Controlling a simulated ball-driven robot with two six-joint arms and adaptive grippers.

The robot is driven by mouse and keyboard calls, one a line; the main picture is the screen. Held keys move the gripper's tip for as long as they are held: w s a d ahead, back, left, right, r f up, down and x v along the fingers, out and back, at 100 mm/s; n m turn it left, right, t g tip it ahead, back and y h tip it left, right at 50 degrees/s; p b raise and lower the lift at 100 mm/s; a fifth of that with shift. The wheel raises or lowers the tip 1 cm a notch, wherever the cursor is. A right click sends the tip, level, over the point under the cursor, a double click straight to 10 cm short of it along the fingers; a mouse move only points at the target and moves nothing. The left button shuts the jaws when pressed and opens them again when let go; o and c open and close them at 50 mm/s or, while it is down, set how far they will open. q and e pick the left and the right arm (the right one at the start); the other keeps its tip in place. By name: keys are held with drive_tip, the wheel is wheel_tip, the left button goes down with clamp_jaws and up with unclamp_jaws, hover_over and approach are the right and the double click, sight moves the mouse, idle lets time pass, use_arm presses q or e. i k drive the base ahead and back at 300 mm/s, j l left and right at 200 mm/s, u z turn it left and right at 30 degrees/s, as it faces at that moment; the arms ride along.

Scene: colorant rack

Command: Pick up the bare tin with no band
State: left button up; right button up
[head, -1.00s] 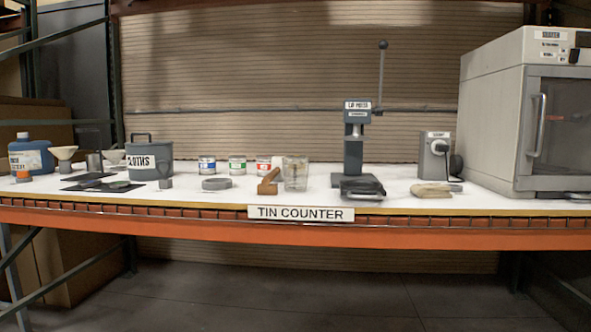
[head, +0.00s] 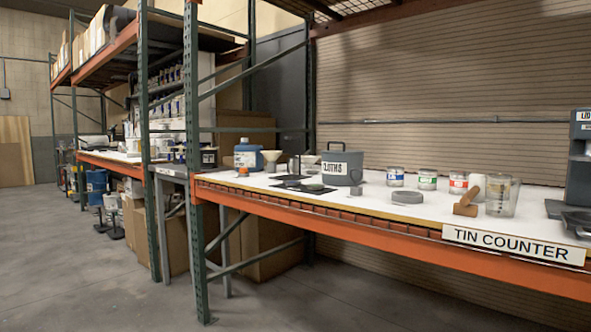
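Three tins with coloured bands stand in a row on the white counter: a blue-banded tin (head: 396,176), a green-banded tin (head: 427,179) and a red-banded tin (head: 458,182). A small plain grey metal cylinder (head: 294,166) stands farther left between two white funnels, partly hidden; I cannot tell whether it is the bare tin. No other unbanded tin shows clearly. Neither of my grippers is in view.
Floor at left is open.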

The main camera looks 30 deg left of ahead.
sight(293, 164)
drive_tip(key=j+u, duration=0.1)
drive_tip(key=u, duration=0.15)
drive_tip(key=i+j+u, duration=0.1)
drive_tip(key=u, duration=0.15)
drive_tip(key=i+j+u, duration=0.3)
drive_tip(key=i+j, duration=0.15)
drive_tip(key=i+j+u, duration=0.3)
drive_tip(key=i+j, duration=0.25)
